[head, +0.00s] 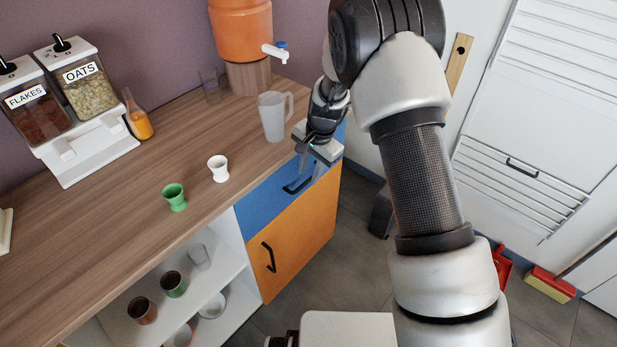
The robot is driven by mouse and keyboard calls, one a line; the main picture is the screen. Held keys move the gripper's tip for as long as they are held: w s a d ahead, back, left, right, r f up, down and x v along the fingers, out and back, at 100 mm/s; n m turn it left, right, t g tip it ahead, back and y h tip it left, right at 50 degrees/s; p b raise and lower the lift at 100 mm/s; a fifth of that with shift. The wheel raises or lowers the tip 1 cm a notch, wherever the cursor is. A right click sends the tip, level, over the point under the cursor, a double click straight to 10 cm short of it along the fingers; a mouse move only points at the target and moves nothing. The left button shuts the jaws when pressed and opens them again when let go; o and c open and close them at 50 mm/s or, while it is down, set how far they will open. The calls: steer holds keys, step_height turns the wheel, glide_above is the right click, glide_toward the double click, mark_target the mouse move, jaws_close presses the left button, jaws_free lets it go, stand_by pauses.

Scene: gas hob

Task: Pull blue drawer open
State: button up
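The blue drawer (262,204) is the top front of the wooden-topped counter, above an orange door. It looks shut, its front about level with the door. Its dark bar handle (297,186) shows on the right half of the front. My gripper (316,156) is by the counter's front edge, just above and to the right of the handle in the picture. It covers part of the drawer's upper right. The fingertips are small and partly hidden, so I cannot tell whether they are open or touch the handle.
The orange door (300,240) has its own dark handle. A clear pitcher (273,115) stands on the counter close behind my gripper. A white cup (218,168) and a green cup (175,197) stand further left. The floor (352,255) before the drawer looks clear.

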steer(key=shift+w+a+f, duration=0.1)
steer(key=shift+f, duration=0.5)
steer(key=shift+w+a+f, duration=0.1)
steer(key=shift+f, duration=0.45)
jaws_close()
steer(key=shift+s, duration=0.1)
steer(key=s+d+b, duration=0.4)
steer(key=s+d, duration=1)
steer(key=d, duration=0.5)
steer(key=shift+s, duration=0.35)
